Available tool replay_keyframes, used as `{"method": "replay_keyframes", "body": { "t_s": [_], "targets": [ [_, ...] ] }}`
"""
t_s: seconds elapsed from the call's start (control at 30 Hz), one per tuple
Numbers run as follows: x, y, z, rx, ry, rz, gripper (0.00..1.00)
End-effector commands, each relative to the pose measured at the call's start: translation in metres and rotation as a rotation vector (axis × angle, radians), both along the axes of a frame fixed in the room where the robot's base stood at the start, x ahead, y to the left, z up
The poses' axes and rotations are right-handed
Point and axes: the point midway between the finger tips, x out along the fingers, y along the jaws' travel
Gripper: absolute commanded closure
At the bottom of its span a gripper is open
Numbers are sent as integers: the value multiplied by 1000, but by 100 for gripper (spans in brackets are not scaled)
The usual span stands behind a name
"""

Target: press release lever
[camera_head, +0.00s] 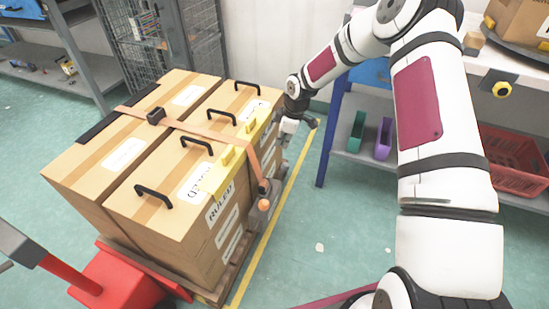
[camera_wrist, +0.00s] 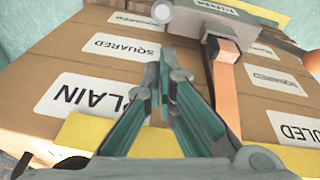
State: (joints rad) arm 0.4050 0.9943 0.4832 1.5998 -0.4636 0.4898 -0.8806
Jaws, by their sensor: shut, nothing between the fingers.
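An orange strap (camera_head: 200,132) runs over the cardboard boxes and down their right side to a grey buckle (camera_head: 264,187). An orange ball knob (camera_head: 264,205) sits at the buckle, probably on its lever. In the wrist view, the grey buckle (camera_wrist: 215,20) is at the top, with the strap (camera_wrist: 232,95) below it and the orange knob (camera_wrist: 312,62) at the right edge. My gripper (camera_head: 287,138) is beside the right face of the boxes, above and right of the knob. In the wrist view, my gripper (camera_wrist: 165,60) is shut and empty, its tips left of the strap.
The boxes (camera_head: 120,190) stand on a wooden pallet (camera_head: 232,270), with yellow corner guards (camera_head: 222,172) on their top edge. A red pallet jack (camera_head: 110,280) is at lower left. A shelf with bins (camera_head: 383,138) stands right of my gripper.

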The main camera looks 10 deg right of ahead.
Motion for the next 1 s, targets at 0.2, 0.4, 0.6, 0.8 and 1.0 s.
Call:
{"method": "replay_keyframes", "body": {
  "t_s": [0.2,0.4,0.6,0.8,1.0],
  "targets": [
    [1,0,-4,3,-2,4,100],
    [1,1,-5,3,0,4,100],
    [4,4,-25,3,0,4,100],
    [10,10,-60,4,0,4,100],
    [16,15,-88,3,-1,3,100]
  ]
}}
